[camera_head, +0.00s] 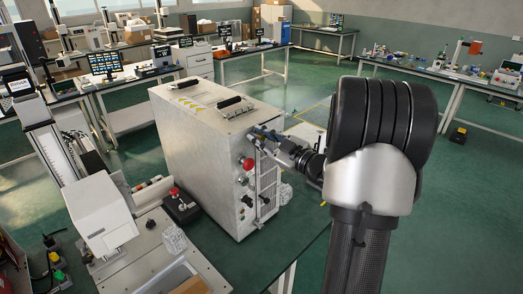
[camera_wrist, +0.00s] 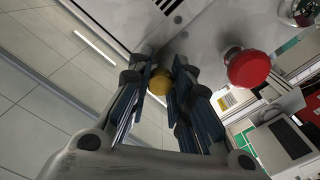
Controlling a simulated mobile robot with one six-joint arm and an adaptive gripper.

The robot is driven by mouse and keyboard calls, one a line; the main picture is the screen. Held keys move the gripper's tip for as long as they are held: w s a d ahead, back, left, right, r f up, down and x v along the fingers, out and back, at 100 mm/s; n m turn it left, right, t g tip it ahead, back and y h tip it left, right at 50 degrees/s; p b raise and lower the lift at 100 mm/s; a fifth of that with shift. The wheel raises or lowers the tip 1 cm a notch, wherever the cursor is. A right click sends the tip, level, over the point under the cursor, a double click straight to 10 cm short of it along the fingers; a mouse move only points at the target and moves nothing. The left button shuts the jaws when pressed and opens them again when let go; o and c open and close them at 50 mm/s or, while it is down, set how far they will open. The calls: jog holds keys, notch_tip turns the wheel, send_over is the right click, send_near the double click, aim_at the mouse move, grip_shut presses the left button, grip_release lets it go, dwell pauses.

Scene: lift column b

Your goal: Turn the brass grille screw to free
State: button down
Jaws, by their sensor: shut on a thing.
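The brass grille screw (camera_wrist: 160,82) shows as a round brass head between the fingertips of my gripper (camera_wrist: 159,88) in the wrist view. My gripper is shut on it, with one finger on each side. The screw sits close to the pale metal panel (camera_wrist: 205,40) of the cabinet. In the head view my gripper (camera_head: 262,133) reaches the upper right of the front of the grey cabinet (camera_head: 190,150). The screw itself is hidden there behind the fingers.
A red knob (camera_wrist: 247,68) stands out from the panel right of my gripper; a red button (camera_head: 248,164) shows on the front in the head view. A metal handle frame (camera_head: 268,190) is below my gripper. A bench with a white device (camera_head: 100,215) stands at the left.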

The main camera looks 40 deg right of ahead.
jog(key=n+b, duration=0.4)
jog(key=b, duration=0.1)
jog(key=shift+f+n+b, duration=0.2)
jog(key=shift+n+b, duration=0.1)
jog(key=n+b, duration=0.3)
jog(key=shift+r, duration=0.2)
jog(key=c, duration=1.4)
grip_release()
jog(key=shift+c, duration=0.2)
jog(key=s, duration=1.2)
jog(key=shift+d, duration=0.4)
